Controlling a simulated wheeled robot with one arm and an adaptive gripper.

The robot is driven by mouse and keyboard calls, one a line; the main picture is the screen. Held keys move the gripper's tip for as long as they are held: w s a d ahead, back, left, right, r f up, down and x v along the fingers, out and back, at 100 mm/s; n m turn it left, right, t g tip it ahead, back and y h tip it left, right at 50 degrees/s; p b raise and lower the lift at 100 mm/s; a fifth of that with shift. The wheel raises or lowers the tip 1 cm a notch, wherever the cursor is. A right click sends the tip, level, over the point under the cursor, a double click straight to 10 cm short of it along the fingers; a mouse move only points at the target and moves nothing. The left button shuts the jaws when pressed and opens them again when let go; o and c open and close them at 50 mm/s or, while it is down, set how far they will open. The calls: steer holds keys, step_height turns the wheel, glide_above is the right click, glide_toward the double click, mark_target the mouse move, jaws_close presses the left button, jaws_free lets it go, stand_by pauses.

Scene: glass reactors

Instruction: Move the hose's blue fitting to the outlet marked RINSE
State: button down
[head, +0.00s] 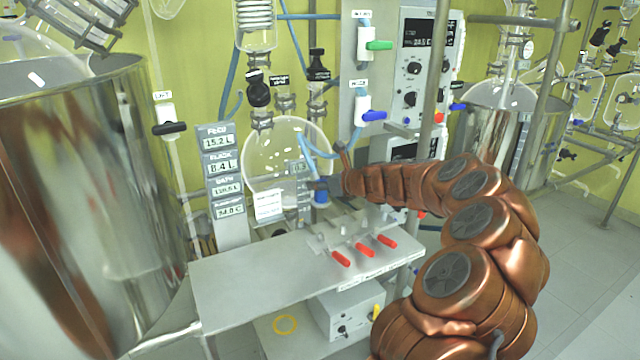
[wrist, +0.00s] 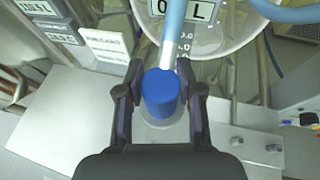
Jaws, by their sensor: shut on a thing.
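The blue fitting (wrist: 160,95) is a short blue cylinder on the end of the light-blue hose (wrist: 173,38). My gripper (wrist: 160,88) is shut on it, one finger on each side. In the head view the fitting (head: 321,197) is small, at the end of my arm, in front of the round glass vessel (head: 275,165). A grey round part shows just below the fitting in the wrist view; I cannot tell whether they are joined. Three red-handled valves (head: 365,249) stand along the bench's front right. Their labels are too small to read, so I cannot tell which outlet is RINSE.
The metal bench (head: 240,285) is bare at its left front. A display stack (head: 222,170) and a white card (head: 268,205) stand left of the fitting. A large steel vessel (head: 90,200) fills the left. Blue (head: 373,116) and green (head: 378,45) valve handles are on the panel above.

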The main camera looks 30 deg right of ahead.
stand_by(0.5)
steer(key=d+f+h+b, duration=0.1)
steer(key=d+f+b, duration=0.1)
steer(key=b, duration=0.1)
steer(key=d+f+m+h+b, duration=0.1)
steer(key=d+f+b, duration=0.2)
steer(key=d+f+m+b, duration=0.1)
steer(key=d+f+b, duration=0.2)
steer(key=shift+s+f+h+b, duration=0.15)
steer(key=shift+s+h+b, duration=0.15)
steer(key=shift+s+h, duration=0.1)
steer(key=shift+f, duration=0.2)
steer(key=shift+f+b, duration=1.7)
steer(key=shift+b, duration=0.7)
steer(key=shift+p, duration=0.4)
steer(key=shift+f, duration=0.6)
